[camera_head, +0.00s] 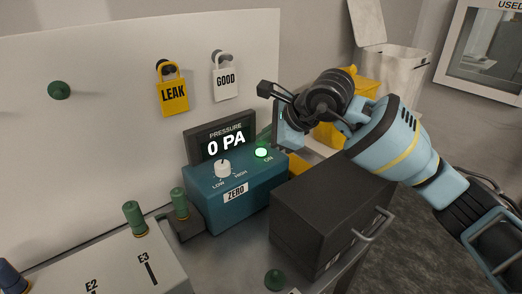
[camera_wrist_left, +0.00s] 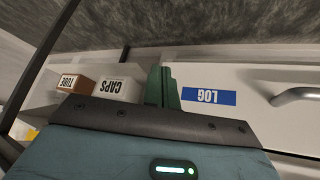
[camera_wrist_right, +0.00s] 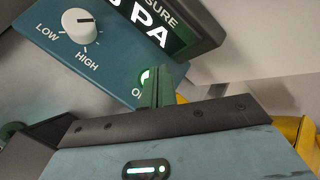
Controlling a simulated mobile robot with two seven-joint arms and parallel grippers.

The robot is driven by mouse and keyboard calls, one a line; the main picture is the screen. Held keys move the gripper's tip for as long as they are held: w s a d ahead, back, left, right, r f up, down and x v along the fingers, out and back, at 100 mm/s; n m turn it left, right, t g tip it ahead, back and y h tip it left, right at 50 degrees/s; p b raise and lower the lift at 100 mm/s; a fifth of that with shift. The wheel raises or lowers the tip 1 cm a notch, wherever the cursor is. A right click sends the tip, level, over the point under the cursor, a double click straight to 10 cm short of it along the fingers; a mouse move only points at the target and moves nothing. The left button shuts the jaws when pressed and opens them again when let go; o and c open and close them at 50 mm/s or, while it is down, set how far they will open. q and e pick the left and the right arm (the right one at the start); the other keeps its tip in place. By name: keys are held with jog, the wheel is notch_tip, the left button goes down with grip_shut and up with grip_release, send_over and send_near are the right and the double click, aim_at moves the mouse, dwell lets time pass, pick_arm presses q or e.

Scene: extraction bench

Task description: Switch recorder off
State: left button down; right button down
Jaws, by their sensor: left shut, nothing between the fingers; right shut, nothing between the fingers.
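A white knob (camera_head: 222,168) sits between LOW and HIGH. My right gripper (camera_head: 275,132) is shut and empty, close to the button, on its right side in the head view. In the right wrist view its green fingertips (camera_wrist_right: 164,80) partly cover the lit button (camera_wrist_right: 146,76); I cannot tell whether they touch. My left gripper (camera_wrist_left: 163,85) is shut and empty in the left wrist view; it is not in the head view.
Yellow LEAK (camera_head: 173,95) and white GOOD (camera_head: 226,83) tags hang on the panel. The left wrist view shows TUBE (camera_wrist_left: 75,84) and CAPS (camera_wrist_left: 118,88) boxes and a LOG label (camera_wrist_left: 209,96).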

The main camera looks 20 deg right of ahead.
aim_at(265, 152)
pick_arm(q)
jog(key=shift+f, duration=0.1)
pick_arm(e)
jog(key=shift+f, duration=0.4)
pick_arm(q)
jog(key=shift+s+f, duration=0.15)
pick_arm(e)
jog(key=shift+f, duration=0.45)
dwell(0.4)
jog(key=shift+r, duration=0.15)
pick_arm(q)
jog(key=shift+w+r+p, duration=0.3)
jog(key=shift+w+r, duration=0.15)
jog(key=shift+r, duration=0.2)
pick_arm(e)
jog(key=shift+r, duration=0.75)
